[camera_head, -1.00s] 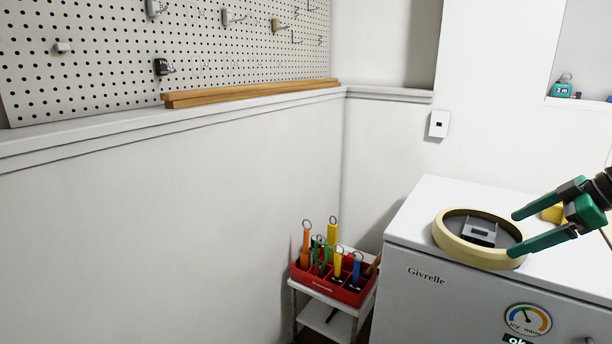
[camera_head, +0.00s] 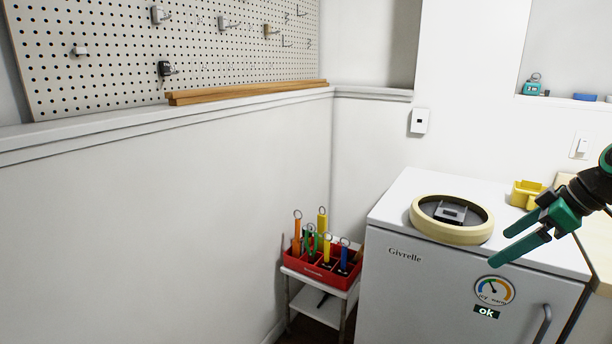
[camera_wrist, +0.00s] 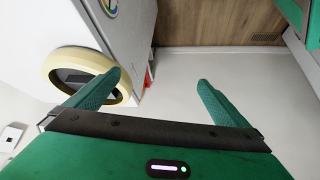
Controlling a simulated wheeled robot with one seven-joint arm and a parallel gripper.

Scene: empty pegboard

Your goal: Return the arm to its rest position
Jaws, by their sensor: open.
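My gripper (camera_head: 497,252) is green and black and sits at the right of the head view. Its two fingers are apart with nothing between them. They point left and down, in front of the fridge's right part. In the wrist view my gripper (camera_wrist: 160,84) also shows spread fingers, with pale surface between them. The rest of my arm runs out of the head view at the right edge.
A white fridge (camera_head: 390,290) carries a cream ring-shaped tray (camera_head: 480,236) with a grey item inside, and a yellow container (camera_head: 525,194). A red tool caddy (camera_head: 318,274) stands on a small white stand. A pegboard (camera_head: 110,60) hangs at upper left.

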